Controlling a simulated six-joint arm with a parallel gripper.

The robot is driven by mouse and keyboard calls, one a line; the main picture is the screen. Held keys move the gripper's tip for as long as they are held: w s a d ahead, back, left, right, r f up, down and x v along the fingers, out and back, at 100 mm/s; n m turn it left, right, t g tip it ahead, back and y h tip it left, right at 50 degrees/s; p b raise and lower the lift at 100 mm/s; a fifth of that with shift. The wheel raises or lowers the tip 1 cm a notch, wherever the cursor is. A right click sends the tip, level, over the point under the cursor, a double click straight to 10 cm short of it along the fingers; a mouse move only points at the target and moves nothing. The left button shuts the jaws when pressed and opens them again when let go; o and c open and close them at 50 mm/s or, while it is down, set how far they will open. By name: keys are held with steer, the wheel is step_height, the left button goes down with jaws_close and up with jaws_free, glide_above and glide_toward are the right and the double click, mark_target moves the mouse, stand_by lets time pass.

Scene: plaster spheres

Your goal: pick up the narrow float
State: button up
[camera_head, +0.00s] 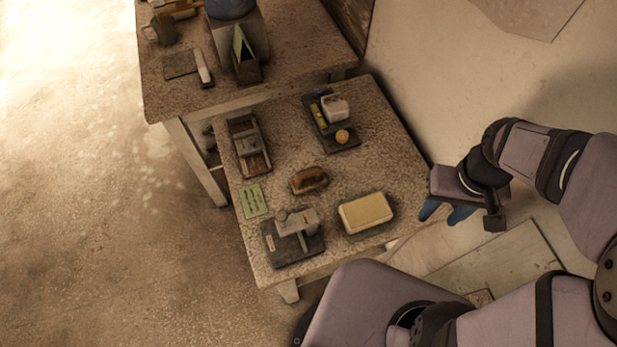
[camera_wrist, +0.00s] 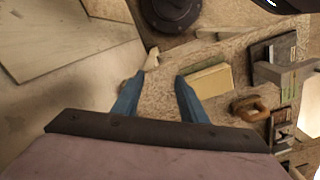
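I cannot tell for certain which object is the narrow float. A small brown piece with a raised handle (camera_head: 309,180) lies mid-table; in the wrist view it shows a loop-like handle (camera_wrist: 250,109). A long tray (camera_head: 240,127) of small tools lies at the table's far left and may hold narrow tools, too small to make out. My gripper (camera_head: 445,212) has two blue fingers, spread apart and empty, beyond the table's right edge. In the wrist view the open gripper (camera_wrist: 160,78) has the table to its right.
A yellowish block (camera_head: 366,212) lies on a green tray at the near right. A grey piece (camera_head: 297,222) stands on a dark slab at the near left. A green card (camera_head: 253,201) lies left; another table (camera_head: 300,50) stands behind.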

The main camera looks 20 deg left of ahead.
steer(key=w+a+n, duration=0.4)
steer(key=a+n, duration=0.2)
steer(key=n+g+h+b, duration=0.1)
steer(key=n+h+b, duration=0.1)
steer(key=n, duration=1.6)
glide_above(309, 170)
steer(key=a, duration=0.1)
steer(key=x, duration=0.3)
steer(key=shift+w+a+p+x, duration=0.1)
steer(key=shift+p+x, duration=0.45)
steer(key=shift+x, duration=0.6)
steer(key=shift+w+a+p+x, duration=0.15)
steer(key=shift+p+x, duration=0.4)
steer(key=shift+x, duration=0.55)
steer(key=shift+w+a+p+x, duration=0.1)
steer(key=shift+p+x, duration=0.45)
steer(key=shift+x, duration=0.6)
steer(key=shift+f, duration=0.1)
steer(key=shift+c, duration=0.4)
steer(key=shift+w, duration=0.1)
jaws_close()
